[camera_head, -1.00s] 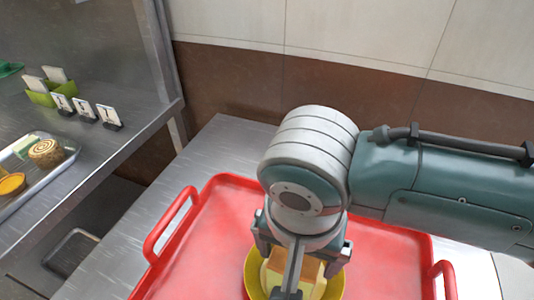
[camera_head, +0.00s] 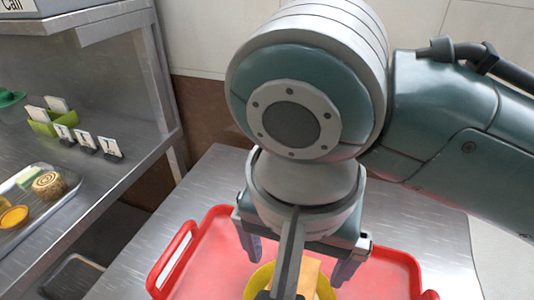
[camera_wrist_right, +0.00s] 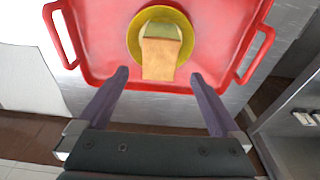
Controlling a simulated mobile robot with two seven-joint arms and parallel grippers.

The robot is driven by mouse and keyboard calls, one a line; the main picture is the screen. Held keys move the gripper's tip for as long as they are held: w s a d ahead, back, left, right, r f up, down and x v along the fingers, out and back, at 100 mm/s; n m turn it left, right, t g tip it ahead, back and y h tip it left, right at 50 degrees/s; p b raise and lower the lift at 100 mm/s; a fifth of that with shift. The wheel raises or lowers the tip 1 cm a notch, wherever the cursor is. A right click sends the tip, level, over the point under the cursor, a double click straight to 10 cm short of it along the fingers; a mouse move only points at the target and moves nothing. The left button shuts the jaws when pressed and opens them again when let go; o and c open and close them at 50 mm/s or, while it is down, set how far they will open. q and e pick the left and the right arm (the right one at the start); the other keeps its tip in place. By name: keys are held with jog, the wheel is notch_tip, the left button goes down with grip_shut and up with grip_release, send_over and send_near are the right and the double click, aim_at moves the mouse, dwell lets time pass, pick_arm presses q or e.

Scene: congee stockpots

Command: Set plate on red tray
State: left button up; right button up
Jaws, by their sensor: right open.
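The red tray (camera_head: 205,262) lies on a steel table; it also shows in the right wrist view (camera_wrist_right: 100,60). A yellow plate (camera_head: 258,282) with a tan block of food (camera_head: 308,275) on it rests on the tray; the plate shows near the tray's middle in the right wrist view (camera_wrist_right: 133,38). My right gripper (camera_head: 297,268) is open above the tray. My left gripper is not in view.
A steel shelf at left holds a metal tray (camera_head: 62,207) with a rolled pastry (camera_head: 49,184) and a small orange bowl (camera_head: 13,217). Card holders (camera_head: 85,139) and a green box (camera_head: 45,127) stand behind. The steel table (camera_head: 150,238) is bare beside the red tray.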

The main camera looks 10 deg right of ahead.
jog(key=shift+s+a+r, duration=0.1)
jog(key=shift+s+a, duration=0.1)
jog(key=shift+s, duration=0.05)
jog(key=s+a+n+y, duration=0.2)
jog(key=s+n+y, duration=0.1)
jog(key=s+n, duration=0.1)
jog(key=s+d+n+t+h, duration=0.1)
jog(key=s+d+n, duration=0.3)
jog(key=d, duration=0.8)
jog(key=s+t, duration=0.1)
jog(key=s, duration=0.1)
jog(key=shift+s+d+n+h, duration=0.3)
jog(key=shift+s+d+h, duration=0.05)
jog(key=shift+s+h, duration=0.05)
